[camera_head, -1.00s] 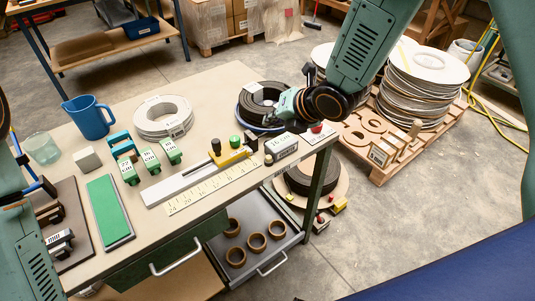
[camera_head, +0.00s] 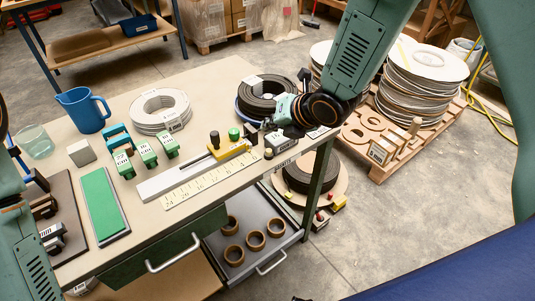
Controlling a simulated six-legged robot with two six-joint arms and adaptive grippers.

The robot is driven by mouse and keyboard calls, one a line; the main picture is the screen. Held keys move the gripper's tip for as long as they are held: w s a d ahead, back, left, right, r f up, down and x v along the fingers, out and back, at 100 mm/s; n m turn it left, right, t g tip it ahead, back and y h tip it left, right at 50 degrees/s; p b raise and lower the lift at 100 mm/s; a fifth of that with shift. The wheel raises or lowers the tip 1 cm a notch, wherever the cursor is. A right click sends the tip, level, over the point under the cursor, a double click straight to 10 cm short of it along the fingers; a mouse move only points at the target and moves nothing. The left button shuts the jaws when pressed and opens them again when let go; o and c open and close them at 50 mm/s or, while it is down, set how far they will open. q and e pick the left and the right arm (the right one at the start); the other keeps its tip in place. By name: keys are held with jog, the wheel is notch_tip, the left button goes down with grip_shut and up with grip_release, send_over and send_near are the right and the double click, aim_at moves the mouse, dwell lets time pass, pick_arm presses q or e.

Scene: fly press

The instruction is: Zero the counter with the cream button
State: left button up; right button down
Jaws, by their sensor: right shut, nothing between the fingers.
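The counter (camera_head: 283,144) is a small pale grey box near the right end of the bench, beyond the end of the yellow ruler. My right gripper is over it and covers much of its top. A small cream knob on a dark base (camera_head: 268,153) stands at the counter's left end; I cannot tell if this is the counter's button. My right gripper (camera_head: 273,122) is shut and empty, its tips above and behind the counter, with contact unclear. My left arm shows at the left edge, but I cannot make out its gripper.
A rail with a yellow stop (camera_head: 231,151) and a ruler (camera_head: 205,181) lie left of the counter. A black coil (camera_head: 263,88) is behind my right gripper. Green clamps (camera_head: 147,153), a white coil (camera_head: 160,112) and a blue jug (camera_head: 83,109) stand further left. An open drawer (camera_head: 282,239) is below.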

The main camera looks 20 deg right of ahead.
aim_at(271, 152)
jog(key=f, duration=0.1)
jog(key=f+b, duration=0.2)
jog(key=shift+s+d+f, duration=0.2)
jog(key=shift+s+d, duration=0.05)
jog(key=shift+s, duration=0.05)
jog(key=shift+a+f+b, duration=0.2)
jog(key=shift+f+b, duration=0.35)
jog(key=shift+b, duration=0.15)
jog(key=shift+w+f, duration=0.2)
jog(key=shift+w, duration=0.05)
jog(key=shift+s+d+r, duration=0.1)
jog(key=shift+s+r, duration=0.1)
jog(key=shift+w+f, duration=0.1)
jog(key=shift+w, duration=0.05)
